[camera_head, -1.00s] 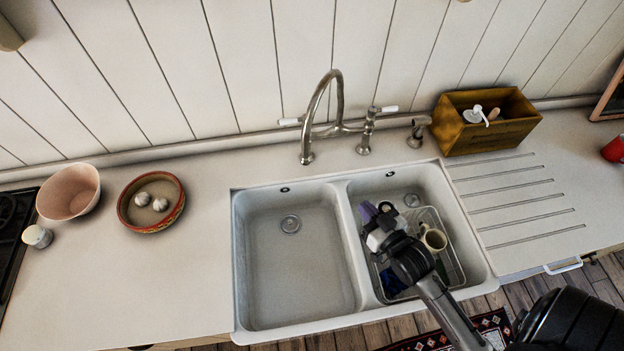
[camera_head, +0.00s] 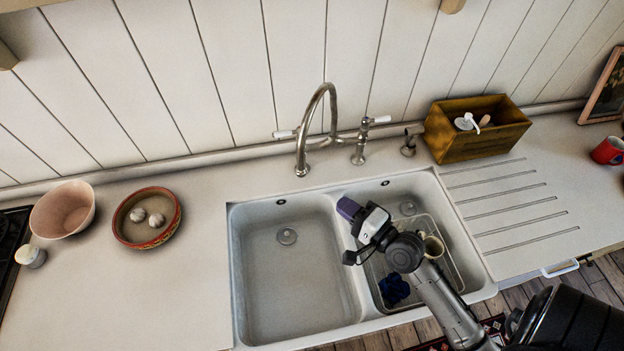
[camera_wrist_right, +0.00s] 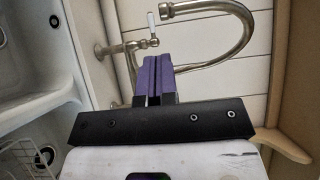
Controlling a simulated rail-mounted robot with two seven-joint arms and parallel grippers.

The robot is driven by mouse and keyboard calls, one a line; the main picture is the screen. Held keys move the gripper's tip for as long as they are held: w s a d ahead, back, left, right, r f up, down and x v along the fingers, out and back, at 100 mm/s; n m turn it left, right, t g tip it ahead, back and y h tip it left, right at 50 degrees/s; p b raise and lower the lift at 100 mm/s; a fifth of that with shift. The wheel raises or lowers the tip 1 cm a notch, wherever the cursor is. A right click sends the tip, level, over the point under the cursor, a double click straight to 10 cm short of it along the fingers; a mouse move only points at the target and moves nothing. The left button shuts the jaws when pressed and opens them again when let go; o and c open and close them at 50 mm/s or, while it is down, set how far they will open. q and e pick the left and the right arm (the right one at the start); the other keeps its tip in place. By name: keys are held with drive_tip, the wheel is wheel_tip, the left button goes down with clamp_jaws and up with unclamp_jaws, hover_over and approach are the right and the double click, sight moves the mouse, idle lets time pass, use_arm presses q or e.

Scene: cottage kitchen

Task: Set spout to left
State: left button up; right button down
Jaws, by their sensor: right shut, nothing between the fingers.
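The metal faucet spout (camera_head: 326,108) arches up behind the double sink, at the divider and left basin. It curves toward the left basin in the head view. Its bridge body carries two white-tipped handles. The spout also shows in the right wrist view (camera_wrist_right: 247,40), beyond the fingers. My right gripper (camera_head: 347,208) is shut and empty, above the divider between the basins, in front of the spout and apart from it. Its purple fingers also show together in the wrist view (camera_wrist_right: 155,78). My left gripper is not in view.
The right basin holds a wire rack (camera_head: 452,262) with a cream mug (camera_head: 432,246) and a blue item (camera_head: 394,290). The left basin (camera_head: 290,285) is empty. A wooden box (camera_head: 470,145) stands right of the faucet. A red bowl (camera_head: 125,236) and pink bowl (camera_head: 62,209) stand left.

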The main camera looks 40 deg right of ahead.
drive_tip(key=w, duration=0.3)
drive_tip(key=w+p, duration=0.1)
drive_tip(key=w, duration=0.2)
drive_tip(key=w+a, duration=0.1)
drive_tip(key=w, duration=0.1)
drive_tip(key=shift+w+r, duration=0.1)
drive_tip(key=shift+w, duration=0.3)
drive_tip(key=shift+w+a, duration=0.1)
drive_tip(key=shift+w, duration=0.85)
